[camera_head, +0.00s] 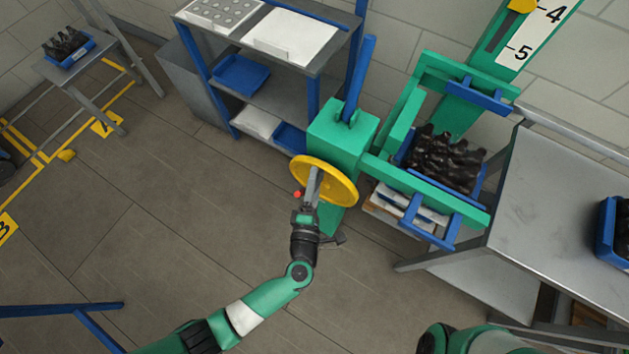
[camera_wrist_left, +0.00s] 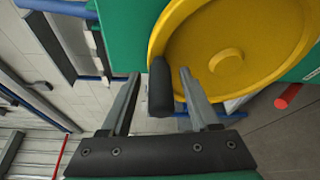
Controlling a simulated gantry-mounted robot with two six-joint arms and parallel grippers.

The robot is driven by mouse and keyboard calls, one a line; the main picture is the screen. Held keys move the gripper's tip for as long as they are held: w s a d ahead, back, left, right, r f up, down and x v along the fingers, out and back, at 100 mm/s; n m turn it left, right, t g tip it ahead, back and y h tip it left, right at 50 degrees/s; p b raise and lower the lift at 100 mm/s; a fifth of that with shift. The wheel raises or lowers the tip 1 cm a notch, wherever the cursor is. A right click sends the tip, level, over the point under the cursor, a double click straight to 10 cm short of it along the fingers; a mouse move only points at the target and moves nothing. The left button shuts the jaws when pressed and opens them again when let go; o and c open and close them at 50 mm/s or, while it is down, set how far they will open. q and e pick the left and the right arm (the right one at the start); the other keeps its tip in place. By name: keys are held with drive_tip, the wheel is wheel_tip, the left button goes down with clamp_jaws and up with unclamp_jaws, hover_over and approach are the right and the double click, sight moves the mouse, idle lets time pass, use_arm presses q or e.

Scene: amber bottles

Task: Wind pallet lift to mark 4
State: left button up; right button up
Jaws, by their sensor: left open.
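The green pallet lift (camera_head: 343,135) carries a yellow handwheel (camera_head: 337,184), large in the left wrist view (camera_wrist_left: 262,62). My left gripper (camera_head: 311,180) is at the wheel. In the wrist view its open fingers stand either side of the wheel's black handle (camera_wrist_left: 160,88), with a gap visible. The lift's green fork frame (camera_head: 425,183) holds a blue crate (camera_head: 478,183) of dark bottles (camera_head: 445,160). A white scale (camera_head: 530,38) shows marks 4 and 5. The yellow pointer (camera_head: 522,5), cut by the frame edge, is near mark 4; exact alignment is unclear. My right gripper is not visible.
A metal table (camera_head: 560,200) with another blue crate (camera_head: 606,232) stands right of the lift. A shelf rack (camera_head: 330,50) stands behind. A red peg (camera_wrist_left: 288,96) is near the wheel. Open floor (camera_head: 150,230) lies to the left.

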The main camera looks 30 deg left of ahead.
use_arm(q)
drive_tip(key=f+p+v, duration=0.1)
drive_tip(key=p+v, duration=0.1)
drive_tip(key=v, duration=0.9)
drive_tip(key=shift+s+r, duration=0.35)
drive_tip(key=shift+r, duration=0.15)
